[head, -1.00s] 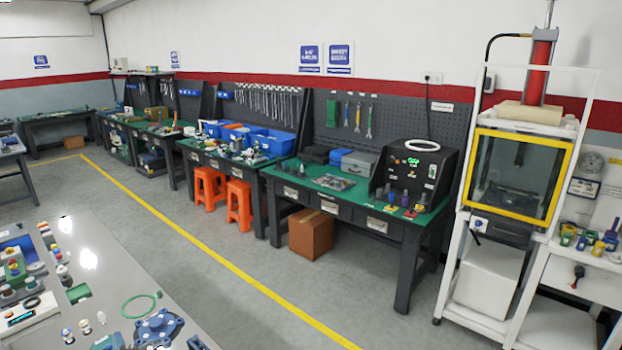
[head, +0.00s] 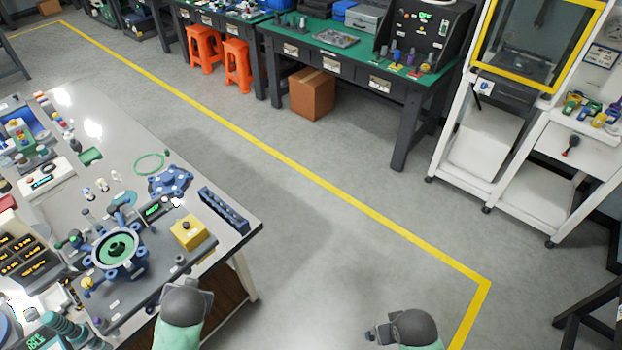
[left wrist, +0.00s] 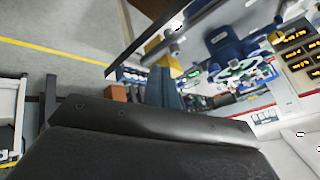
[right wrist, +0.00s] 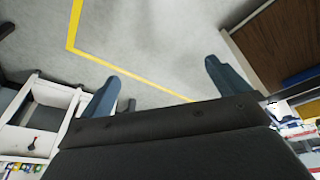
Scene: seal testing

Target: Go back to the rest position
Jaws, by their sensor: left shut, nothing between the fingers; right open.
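In the head view my left gripper (head: 190,292) is low at the picture's bottom, beside the front edge of the grey workbench (head: 80,105). In the left wrist view its blue-grey fingers (left wrist: 165,88) are together with nothing between them. My right gripper (head: 375,335) is at the bottom right of the head view, over open floor. In the right wrist view its two fingers (right wrist: 163,88) stand wide apart, with only floor between them. Both forearms are mostly cut off by the lower picture edge.
The bench holds a round green-centred fixture (head: 115,248), a yellow box (head: 189,232), a blue flanged part (head: 171,181) and a dark slotted rail (head: 224,210). A white-framed test stand (head: 485,145) is at right. Grey floor (head: 330,265) with a yellow line lies clear between.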

